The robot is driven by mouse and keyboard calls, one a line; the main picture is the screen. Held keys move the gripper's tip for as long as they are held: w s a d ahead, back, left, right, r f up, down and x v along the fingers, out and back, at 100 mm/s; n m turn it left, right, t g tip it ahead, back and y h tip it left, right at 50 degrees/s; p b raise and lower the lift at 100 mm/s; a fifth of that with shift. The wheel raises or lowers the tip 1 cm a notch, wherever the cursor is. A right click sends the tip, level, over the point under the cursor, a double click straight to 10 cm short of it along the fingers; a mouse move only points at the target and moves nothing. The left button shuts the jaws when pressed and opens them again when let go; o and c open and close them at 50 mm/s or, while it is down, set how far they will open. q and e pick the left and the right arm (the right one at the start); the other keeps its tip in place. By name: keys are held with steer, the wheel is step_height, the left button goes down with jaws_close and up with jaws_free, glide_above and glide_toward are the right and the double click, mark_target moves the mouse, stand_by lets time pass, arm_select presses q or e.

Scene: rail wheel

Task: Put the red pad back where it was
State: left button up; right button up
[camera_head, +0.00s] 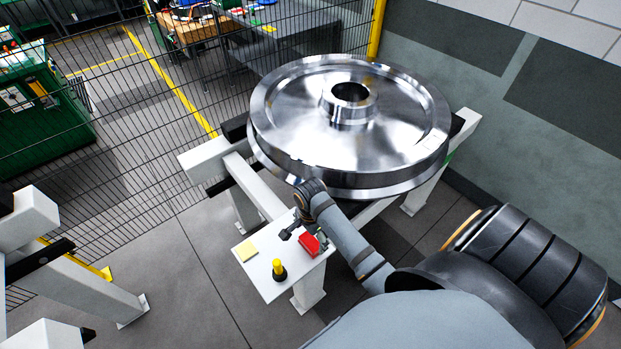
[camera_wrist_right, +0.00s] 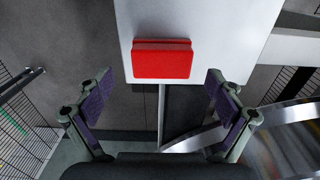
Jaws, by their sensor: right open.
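The red pad (camera_head: 309,244) lies on the small white shelf (camera_head: 262,285) in front of the steel wheel. In the right wrist view the red pad (camera_wrist_right: 162,59) lies flat at the shelf's edge, ahead of and between my right gripper's fingers. My right gripper (camera_head: 304,235) is at the pad in the head view, partly hidden by its own wrist. In the right wrist view my right gripper (camera_wrist_right: 160,92) is open, with a finger on each side and nothing between the tips. My left gripper is not in view.
The large steel wheel (camera_head: 300,147) rests on a white frame (camera_head: 207,157) just behind. A wire fence (camera_head: 150,110) stands to the left.

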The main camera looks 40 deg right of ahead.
mark_target(311, 242)
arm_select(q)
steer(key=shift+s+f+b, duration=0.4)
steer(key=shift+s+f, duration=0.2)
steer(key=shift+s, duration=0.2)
arm_select(e)
step_height(311, 242, up, 8)
